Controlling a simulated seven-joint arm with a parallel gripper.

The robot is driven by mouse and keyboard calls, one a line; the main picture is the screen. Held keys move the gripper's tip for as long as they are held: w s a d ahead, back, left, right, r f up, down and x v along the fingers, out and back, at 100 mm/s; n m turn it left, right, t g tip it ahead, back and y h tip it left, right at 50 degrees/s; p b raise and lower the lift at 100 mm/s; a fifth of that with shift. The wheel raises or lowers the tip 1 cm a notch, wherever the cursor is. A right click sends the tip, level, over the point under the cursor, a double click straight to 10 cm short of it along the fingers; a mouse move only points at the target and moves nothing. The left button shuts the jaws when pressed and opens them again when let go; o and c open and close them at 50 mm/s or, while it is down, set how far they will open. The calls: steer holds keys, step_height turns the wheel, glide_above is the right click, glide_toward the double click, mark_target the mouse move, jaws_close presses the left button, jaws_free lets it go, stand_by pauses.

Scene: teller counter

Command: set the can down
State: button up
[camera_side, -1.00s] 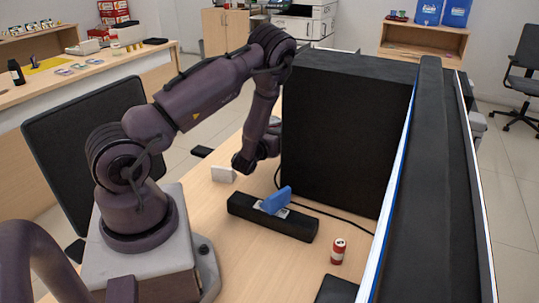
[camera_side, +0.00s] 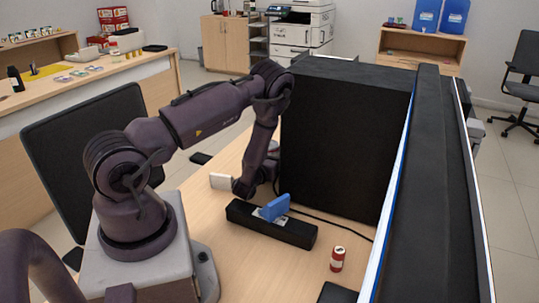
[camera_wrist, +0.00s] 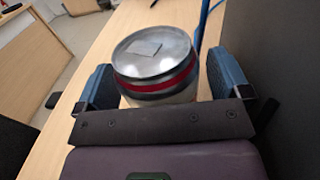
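A can with a silver lid and a dark red band (camera_wrist: 155,84) stands between the two blue-padded fingers of my gripper (camera_wrist: 164,85) in the wrist view. The left finger is very close to the can or touching it; a narrow gap shows on its right side. The fingers look open around it. The can's lower body is hidden by my gripper's crossbar, so its contact with the counter cannot be seen. In the side view my gripper is low, beside the big black monitor, and its fingers and the can cannot be made out clearly.
A red can (camera_side: 337,259) stands at the front right of the wooden counter (camera_side: 283,267). A black bar device (camera_side: 249,221) with a blue card-like piece (camera_side: 275,207) lies mid-counter. A small white box (camera_side: 221,181) is left of my gripper. The black monitor (camera_side: 345,140) blocks the right.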

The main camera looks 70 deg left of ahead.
steer(key=shift+s+d+r, duration=0.1)
steer(key=shift+s+d, duration=0.05)
steer(key=shift+d, duration=0.05)
steer(key=v, duration=0.7)
